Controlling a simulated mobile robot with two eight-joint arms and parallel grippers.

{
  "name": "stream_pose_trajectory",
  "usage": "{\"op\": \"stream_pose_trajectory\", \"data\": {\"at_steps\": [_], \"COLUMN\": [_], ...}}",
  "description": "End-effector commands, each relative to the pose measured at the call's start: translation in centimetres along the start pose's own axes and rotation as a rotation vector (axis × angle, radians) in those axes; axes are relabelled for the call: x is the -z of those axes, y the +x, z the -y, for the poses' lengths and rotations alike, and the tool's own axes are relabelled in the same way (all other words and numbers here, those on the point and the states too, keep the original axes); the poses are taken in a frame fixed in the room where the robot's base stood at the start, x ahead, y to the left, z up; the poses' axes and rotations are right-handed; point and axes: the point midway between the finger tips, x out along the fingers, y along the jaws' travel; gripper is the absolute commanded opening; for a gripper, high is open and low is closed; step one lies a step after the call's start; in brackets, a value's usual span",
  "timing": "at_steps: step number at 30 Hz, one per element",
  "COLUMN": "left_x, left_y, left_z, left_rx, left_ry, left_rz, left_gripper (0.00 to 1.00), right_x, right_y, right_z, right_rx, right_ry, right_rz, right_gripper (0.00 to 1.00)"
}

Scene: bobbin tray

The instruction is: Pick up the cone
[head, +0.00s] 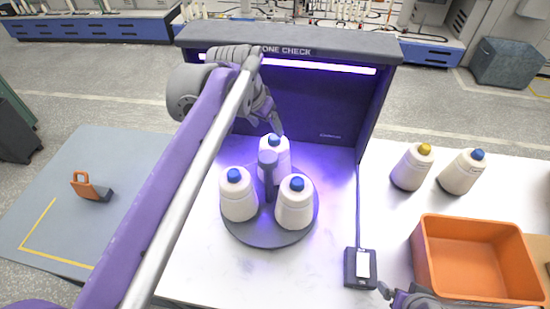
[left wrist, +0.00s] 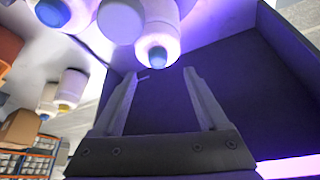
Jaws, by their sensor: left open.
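Three white cones with blue tips stand on a round dark turntable (head: 240,236): one at front left (head: 238,205), one at front right (head: 294,212) and one at the back (head: 268,147). My left gripper (head: 277,124) is open, inside the booth above and behind the back cone. In the left wrist view a blue-tipped cone (left wrist: 158,40) lies just beyond the open fingers (left wrist: 159,74), with nothing between them. Two more cones, one yellow-tipped (head: 408,173) and one blue-tipped (head: 458,177), stand on the table at right. My right gripper (head: 398,295) is partly visible at the bottom edge.
A dark inspection booth (head: 310,112) with a lit lamp encloses the turntable's back. A dark post (head: 268,175) rises mid-turntable. An orange bin (head: 480,220) stands at right, beside a small box (head: 360,282) with a white panel. The table's front left is clear.

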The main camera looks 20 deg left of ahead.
Motion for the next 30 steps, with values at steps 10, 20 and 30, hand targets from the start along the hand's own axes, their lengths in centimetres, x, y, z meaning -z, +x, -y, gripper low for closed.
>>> {"op": "stream_pose_trajectory", "data": {"at_steps": [10, 20, 30], "left_x": [0.0, 0.0, 0.0], "left_y": [4.1, 5.6, 5.6], "left_z": [-0.4, -0.4, -0.4], "left_rx": [-0.001, 0.0, 0.0], "left_ry": [0.001, 0.0, 0.0], "left_rz": [-0.001, -0.001, -0.001], "left_gripper": [0.76, 0.76, 0.26], "right_x": [0.1, 0.0, 0.0], "right_y": [-0.1, 0.0, 0.0], "right_z": [0.0, 0.0, 0.0], "right_rx": [0.0, 0.0, 0.0], "right_ry": [0.0, 0.0, 0.0], "right_rz": [-0.001, 0.0, 0.0], "right_gripper": [0.93, 0.93, 0.93]}}
